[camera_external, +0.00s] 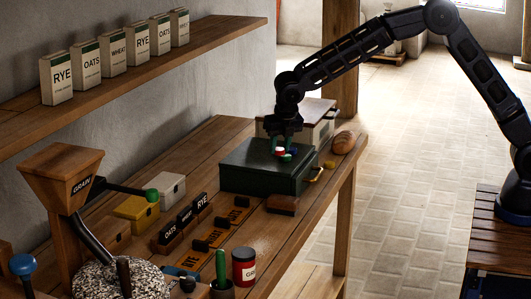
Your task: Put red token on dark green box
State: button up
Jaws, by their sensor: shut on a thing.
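Small teal-green patches show at the fingertips beside the token. The token is at or just above the lid; I cannot tell whether it touches. The fingers hide part of it.
A brown block (283,204) lies in front. Label blocks, a yellow box (136,213) and a red can (244,267) fill the nearer bench. A shelf (130,75) hangs at upper left.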

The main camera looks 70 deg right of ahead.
aim_at(281, 150)
jog(key=shift+f, duration=2.1)
jog(key=shift+f, duration=0.15)
jog(key=o, duration=0.9)
jog(key=shift+o, duration=0.2)
